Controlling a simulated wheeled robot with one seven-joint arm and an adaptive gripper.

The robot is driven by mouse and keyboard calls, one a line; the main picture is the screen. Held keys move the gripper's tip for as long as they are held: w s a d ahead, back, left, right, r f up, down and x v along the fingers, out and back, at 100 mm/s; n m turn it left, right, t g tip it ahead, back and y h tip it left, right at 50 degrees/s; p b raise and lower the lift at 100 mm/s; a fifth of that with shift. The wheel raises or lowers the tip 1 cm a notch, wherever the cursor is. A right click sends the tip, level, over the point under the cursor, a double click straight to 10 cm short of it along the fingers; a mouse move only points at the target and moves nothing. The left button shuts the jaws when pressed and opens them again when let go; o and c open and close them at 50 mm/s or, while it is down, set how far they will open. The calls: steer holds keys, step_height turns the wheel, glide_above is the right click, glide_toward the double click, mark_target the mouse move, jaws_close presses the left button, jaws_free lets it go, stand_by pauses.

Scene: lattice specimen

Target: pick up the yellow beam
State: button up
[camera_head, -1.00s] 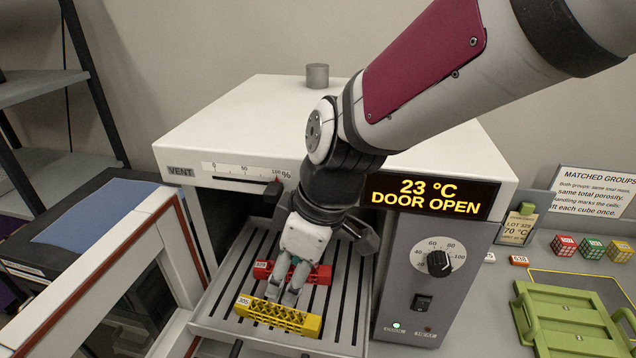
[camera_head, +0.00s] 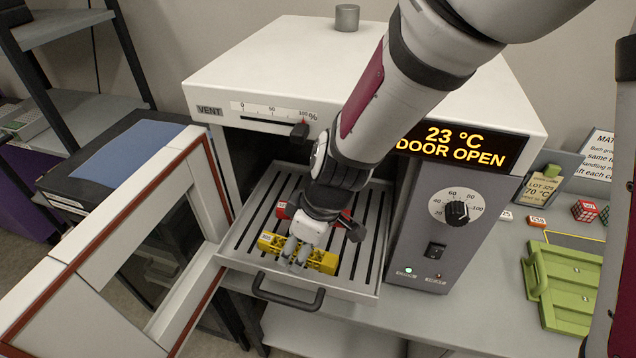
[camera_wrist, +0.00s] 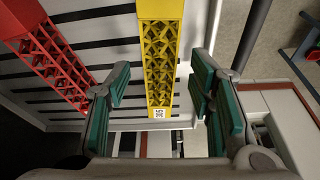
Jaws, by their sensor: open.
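The yellow beam (camera_head: 320,261) is a lattice bar with solid ends, lying on the slotted pull-out tray (camera_head: 362,280) of the oven. In the wrist view the yellow beam (camera_wrist: 159,65) runs up the middle, between the green-padded fingers, with a small code label at its near end. My gripper (camera_head: 294,258) is over the beam's middle, pointing down, fingers apart; in the wrist view the gripper (camera_wrist: 160,105) is open with a gap on both sides of the beam. I cannot tell how far above it the fingertips are.
A red beam (camera_head: 283,210) lies behind the yellow one, partly hidden by my gripper; the wrist view shows the red beam (camera_wrist: 50,65) beside the left finger. The open oven door (camera_head: 190,190) stands left of the tray. A tray handle (camera_head: 288,303) juts out in front.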

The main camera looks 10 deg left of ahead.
steer(key=shift+f, duration=0.4)
steer(key=shift+a, duration=0.1)
jaws_close()
